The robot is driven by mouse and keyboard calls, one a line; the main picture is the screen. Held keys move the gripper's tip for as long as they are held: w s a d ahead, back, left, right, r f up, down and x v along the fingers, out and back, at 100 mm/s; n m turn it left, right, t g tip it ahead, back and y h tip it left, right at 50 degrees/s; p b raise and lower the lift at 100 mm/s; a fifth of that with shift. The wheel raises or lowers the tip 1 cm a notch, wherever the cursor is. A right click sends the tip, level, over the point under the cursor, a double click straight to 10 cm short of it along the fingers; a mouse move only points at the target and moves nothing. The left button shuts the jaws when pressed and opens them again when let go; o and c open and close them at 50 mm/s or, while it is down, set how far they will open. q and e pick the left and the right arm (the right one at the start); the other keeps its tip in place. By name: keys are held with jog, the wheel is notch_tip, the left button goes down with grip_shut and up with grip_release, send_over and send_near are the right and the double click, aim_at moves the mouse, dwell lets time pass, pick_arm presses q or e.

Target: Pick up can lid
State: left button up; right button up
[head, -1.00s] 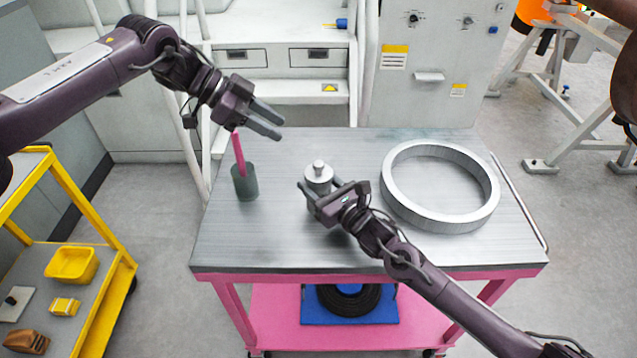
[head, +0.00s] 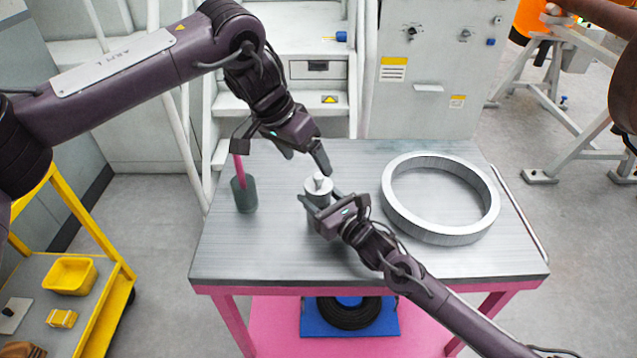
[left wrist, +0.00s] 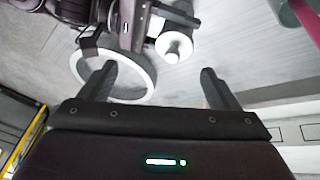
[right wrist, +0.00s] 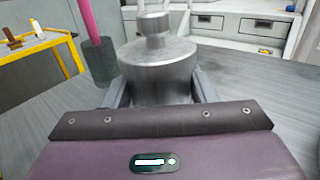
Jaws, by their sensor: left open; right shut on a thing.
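A metal can stands on the table in the right wrist view (right wrist: 160,82), and its lid (right wrist: 153,25) with a knob sits on top. In the head view the lid (head: 319,183) shows near the table's middle. My right gripper (head: 322,203) is shut on the can's body from the front right; its fingers (right wrist: 160,88) lie on both sides. My left gripper (head: 305,162) is open and empty, above and to the left of the lid, fingers angled down. In the left wrist view the lid (left wrist: 173,45) lies beyond the open fingers (left wrist: 158,85), not between them.
A large metal ring (head: 440,232) lies on the table (head: 300,258) to the right. A dark green cup (head: 244,195) with a pink stick (head: 238,168) stands at the left, close to my left gripper. The table's front left is clear.

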aim_at(318, 175)
pick_arm(q)
jog(key=f+n+y, duration=0.1)
jog(key=d+f+n+t+y, duration=0.1)
jog(key=f+n, duration=0.1)
jog(key=w+d+f+n+t, duration=0.1)
jog(key=shift+w+f+n+y, duration=0.1)
jog(key=shift+f+n+y, duration=0.1)
jog(key=shift+n+y, duration=0.15)
jog(key=x, duration=0.2)
jog(key=w+x, duration=0.1)
jog(key=x, duration=0.2)
jog(key=shift+w+d+r, duration=0.1)
jog(key=shift+w, duration=0.05)
jog(key=c, duration=0.9)
